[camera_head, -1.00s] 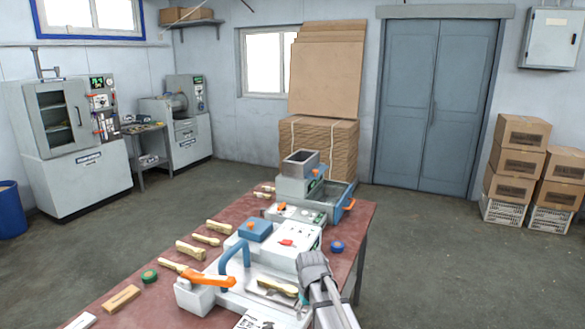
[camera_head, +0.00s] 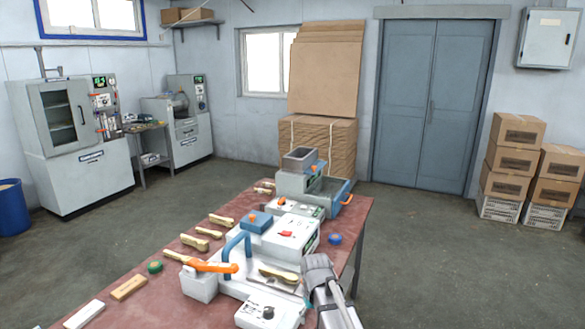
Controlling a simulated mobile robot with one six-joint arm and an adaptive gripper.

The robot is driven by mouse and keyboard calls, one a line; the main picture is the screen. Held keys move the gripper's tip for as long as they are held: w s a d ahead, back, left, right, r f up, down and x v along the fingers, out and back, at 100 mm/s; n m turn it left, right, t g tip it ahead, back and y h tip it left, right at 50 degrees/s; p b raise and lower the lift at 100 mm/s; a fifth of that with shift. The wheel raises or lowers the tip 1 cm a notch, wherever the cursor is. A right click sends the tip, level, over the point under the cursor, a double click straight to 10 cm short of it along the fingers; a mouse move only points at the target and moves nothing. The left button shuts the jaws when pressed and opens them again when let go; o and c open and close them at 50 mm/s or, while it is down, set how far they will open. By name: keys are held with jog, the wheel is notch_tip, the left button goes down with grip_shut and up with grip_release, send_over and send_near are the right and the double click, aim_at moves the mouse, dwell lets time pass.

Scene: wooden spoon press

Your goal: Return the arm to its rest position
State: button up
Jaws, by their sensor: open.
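My gripper (camera_head: 307,296) shows at the lower middle, at the right side of the press on the red table (camera_head: 110,313). It is open, and its fingertips are partly hidden by its own body. The press (camera_head: 258,262) is white with a blue handle and an orange lever (camera_head: 212,267). A wooden spoon (camera_head: 279,275) lies on the press's plate, just left of my gripper. I cannot tell whether my gripper touches it.
Several wooden spoon pieces (camera_head: 195,243) lie along the table's left side. A grey and blue machine (camera_head: 296,183) stands at the table's far end. A blue round item (camera_head: 335,239) lies near the right edge.

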jog(key=s+d+r+m+p, duration=0.1)
jog(key=s+d+m, duration=0.2)
jog(key=s+d, duration=0.8)
jog(key=shift+s+r+m, duration=0.15)
jog(key=shift+s+m, duration=0.15)
jog(key=shift+s, duration=0.9)
dwell(1.1)
